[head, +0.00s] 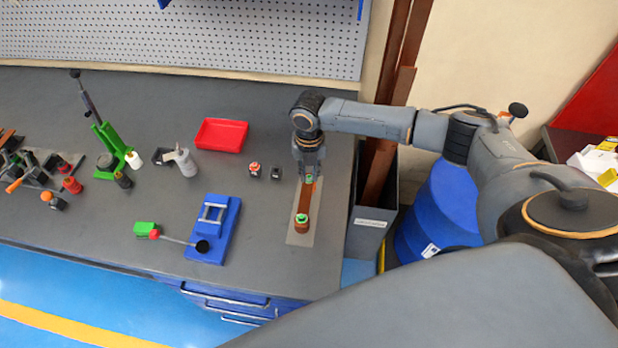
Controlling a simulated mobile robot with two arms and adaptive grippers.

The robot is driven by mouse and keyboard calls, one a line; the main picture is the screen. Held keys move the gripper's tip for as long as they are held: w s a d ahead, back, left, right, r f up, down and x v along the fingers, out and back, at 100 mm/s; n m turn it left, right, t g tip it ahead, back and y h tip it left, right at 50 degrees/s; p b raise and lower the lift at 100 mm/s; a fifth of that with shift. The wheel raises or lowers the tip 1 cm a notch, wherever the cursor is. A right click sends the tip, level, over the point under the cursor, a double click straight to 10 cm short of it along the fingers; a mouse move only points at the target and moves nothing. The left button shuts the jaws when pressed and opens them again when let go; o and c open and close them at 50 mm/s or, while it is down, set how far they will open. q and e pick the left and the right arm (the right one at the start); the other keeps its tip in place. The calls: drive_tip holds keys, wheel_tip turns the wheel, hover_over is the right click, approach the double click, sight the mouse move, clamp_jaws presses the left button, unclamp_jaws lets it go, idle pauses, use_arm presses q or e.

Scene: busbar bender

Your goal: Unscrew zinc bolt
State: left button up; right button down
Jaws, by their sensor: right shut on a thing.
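A copper-brown busbar (304,200) lies on a light mat (299,239) at the right part of the workbench. A copper-coloured stub with a green top (302,219) stands at its near end. My right gripper (309,172) points down over the busbar's far end and is shut on a small green-topped piece (309,179) there. I cannot tell whether this piece is the zinc bolt; the fingers and the small size hide its shape. My left gripper is not in view.
A red tray (222,135), a blue bender (213,230) with a lever and a green press (113,140) are further left. A grey bin (371,221) and blue drum (440,205) stand beyond the bench's right edge.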

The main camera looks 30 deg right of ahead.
drive_tip(key=shift+n, duration=1.4)
drive_tip(key=shift+n, duration=0.5)
drive_tip(key=n, duration=0.4)
drive_tip(key=shift+n, duration=0.3)
drive_tip(key=c, duration=1.6)
unclamp_jaws()
drive_tip(key=shift+o, duration=0.2)
